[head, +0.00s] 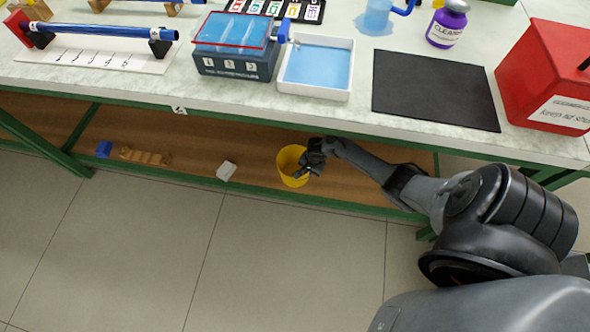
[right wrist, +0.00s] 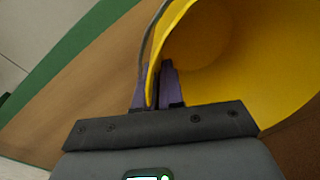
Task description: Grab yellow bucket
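The yellow bucket (head: 290,164) stands upright on the brown lower shelf under the worktable, near its front edge. My right gripper (head: 305,172) is at the right side of the bucket's rim. In the right wrist view, one purple finger is outside the bucket's wall (right wrist: 215,50) and the other is inside it. The fingers (right wrist: 154,88) are close together with the thin wall between them, so the gripper looks shut on the rim. A thin grey handle (right wrist: 152,35) runs along the rim. The bucket looks empty in the part that shows. My left gripper is not in view.
The lower shelf (head: 190,145) also holds a white block (head: 226,171), a wooden rack (head: 145,156) and a blue block (head: 104,149). The green front rail (head: 270,190) edges the shelf. Above, the worktable holds a white tray (head: 287,88), black mat (head: 435,90) and red box (head: 545,75).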

